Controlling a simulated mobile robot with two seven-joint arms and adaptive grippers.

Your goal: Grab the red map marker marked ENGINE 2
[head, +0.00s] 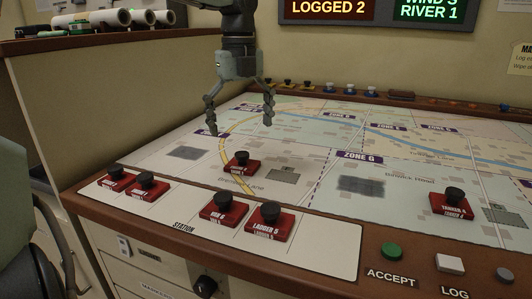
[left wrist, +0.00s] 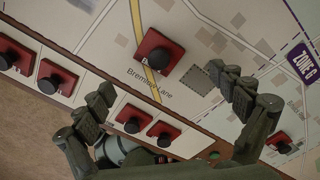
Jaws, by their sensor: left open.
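Several red markers with black knobs are in the head view. Two stand close together at the left end of the station strip, a left one (head: 115,181) and a right one (head: 147,187); their labels are too small to read surely. They also show in the left wrist view, left (left wrist: 14,57) and right (left wrist: 56,78). I cannot tell which marker is ENGINE 2. My left gripper (head: 240,118) is open and empty above the map, over that marker's far side.
A red marker (head: 223,208) and one reading LADDER 5 (head: 268,223) stand on the strip's right half. A red marker reading TANKER (head: 453,205) is at the right. The green ACCEPT button (head: 391,251) and white LOG button (head: 450,263) are on the front rim.

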